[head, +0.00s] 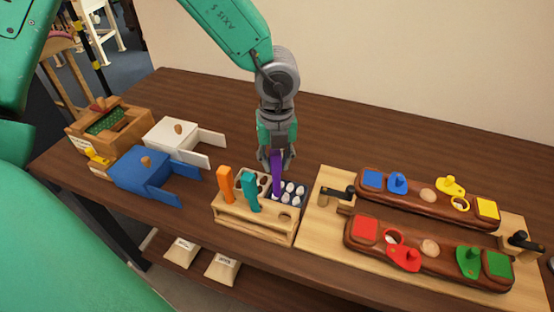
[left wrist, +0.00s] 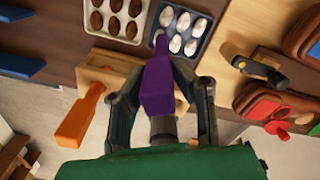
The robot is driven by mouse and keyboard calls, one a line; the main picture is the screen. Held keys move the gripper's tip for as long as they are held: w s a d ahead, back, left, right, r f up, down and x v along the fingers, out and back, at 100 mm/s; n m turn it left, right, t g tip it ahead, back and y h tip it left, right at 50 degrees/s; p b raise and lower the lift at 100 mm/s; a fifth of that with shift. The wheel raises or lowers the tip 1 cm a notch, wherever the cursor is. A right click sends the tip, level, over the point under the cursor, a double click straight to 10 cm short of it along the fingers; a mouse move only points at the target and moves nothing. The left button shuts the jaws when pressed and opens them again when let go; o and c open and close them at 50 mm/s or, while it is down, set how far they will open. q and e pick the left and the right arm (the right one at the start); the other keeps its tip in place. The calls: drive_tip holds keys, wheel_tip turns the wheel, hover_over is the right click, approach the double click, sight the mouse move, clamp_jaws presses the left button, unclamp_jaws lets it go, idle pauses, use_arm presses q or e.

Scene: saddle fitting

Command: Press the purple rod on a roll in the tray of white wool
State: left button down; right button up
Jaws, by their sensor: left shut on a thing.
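In the left wrist view the rod (left wrist: 158,85) sits between both fingers. The tray of white wool rolls (head: 302,196) lies just behind the wooden rack. In the left wrist view the rod's tip is over the left part of this tray (left wrist: 206,22), beside the white rolls (left wrist: 176,43). I cannot tell whether the tip touches a roll. My right gripper is not in view.
The wooden rack (head: 254,226) holds an orange tool (head: 227,184) and a teal tool (head: 250,190) close to the rod. A tray of brown rolls (left wrist: 112,18) adjoins at left. Blue (head: 142,170) and white boxes (head: 173,138) stand left. A board (head: 320,233) with saddle-like pieces lies right.

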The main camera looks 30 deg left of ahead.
use_arm(q)
drive_tip(key=shift+a, duration=0.1)
drive_tip(key=c, duration=2.3)
unclamp_jaws()
drive_tip(key=shift+s+f+p, duration=0.15)
drive_tip(key=shift+f+p, duration=0.15)
drive_tip(key=shift+p, duration=0.15)
drive_tip(key=shift+r+p, duration=0.85)
wheel_tip(320, 180, up, 6)
drive_tip(key=p, duration=0.5)
drive_tip(key=shift+f, duration=0.2)
clamp_jaws()
